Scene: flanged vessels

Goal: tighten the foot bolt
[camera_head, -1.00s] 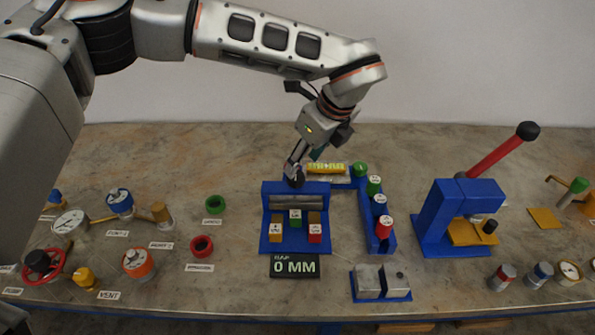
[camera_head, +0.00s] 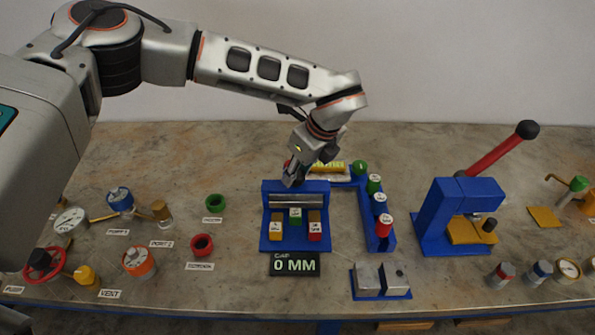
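My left gripper (camera_head: 293,179) points down at the back edge of the blue fixture (camera_head: 266,240), near its upper left. Its fingertips are small and dark here, so I cannot tell whether they are open or shut or touching anything. The fixture has a grey bar (camera_head: 297,201) across it and small labelled yellow, green and red blocks (camera_head: 296,217) in front. A black display (camera_head: 295,265) before it reads 0 MM. I cannot make out which part is the foot bolt; it may be hidden by the gripper. My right gripper is not in view.
A blue rack (camera_head: 381,236) with green, blue and red capped pieces stands right of the fixture. A blue press (camera_head: 437,217) with a red lever (camera_head: 497,153) is further right. Grey blocks (camera_head: 368,280) sit in front. Valves and gauges (camera_head: 70,221) fill the left. The back left bench is clear.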

